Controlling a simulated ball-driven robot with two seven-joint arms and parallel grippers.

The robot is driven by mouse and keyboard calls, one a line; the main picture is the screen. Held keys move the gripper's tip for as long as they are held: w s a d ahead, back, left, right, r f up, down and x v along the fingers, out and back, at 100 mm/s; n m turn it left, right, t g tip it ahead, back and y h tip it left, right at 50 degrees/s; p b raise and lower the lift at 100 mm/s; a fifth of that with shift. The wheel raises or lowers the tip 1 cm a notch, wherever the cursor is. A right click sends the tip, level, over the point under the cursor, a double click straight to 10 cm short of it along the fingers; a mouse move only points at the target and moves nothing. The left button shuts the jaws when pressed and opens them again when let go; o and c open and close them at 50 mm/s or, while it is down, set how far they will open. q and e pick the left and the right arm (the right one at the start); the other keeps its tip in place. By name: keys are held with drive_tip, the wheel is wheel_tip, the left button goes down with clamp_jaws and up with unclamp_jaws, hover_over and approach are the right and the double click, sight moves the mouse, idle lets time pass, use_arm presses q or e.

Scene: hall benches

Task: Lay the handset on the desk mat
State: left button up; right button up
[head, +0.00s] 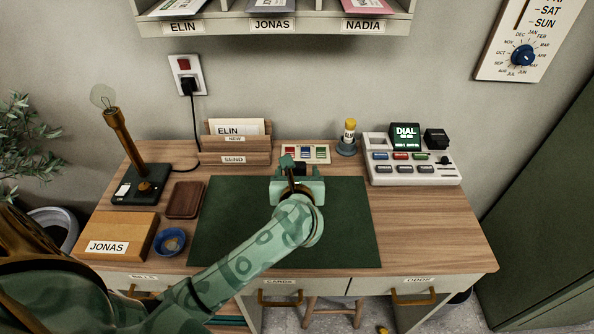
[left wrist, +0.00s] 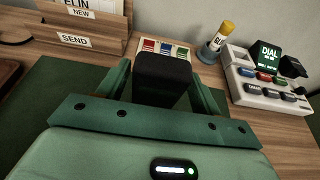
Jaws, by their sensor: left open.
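The dark green desk mat (head: 230,222) lies flat in the middle of the wooden desk. My left gripper (head: 298,176) is over the mat's far edge, its fingers spread. In the left wrist view a black block (left wrist: 163,72), which looks like the handset, shows between the fingers of my left gripper (left wrist: 163,88). I cannot tell whether the fingers touch it or whether it rests on the mat. The gripper hides most of it in the head view. My right gripper is not in view.
A button console (head: 412,172) with a DIAL screen stands right of the mat. A glue bottle (head: 349,131), coloured-block tray (head: 322,151) and letter rack (head: 236,158) stand behind it. A brown tray (head: 184,200), blue bowl (head: 170,241), JONAS box (head: 115,235) and lamp (head: 124,150) are left.

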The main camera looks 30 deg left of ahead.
use_arm(q)
drive_tip(key=p+v, duration=0.2)
drive_tip(key=v, duration=0.9)
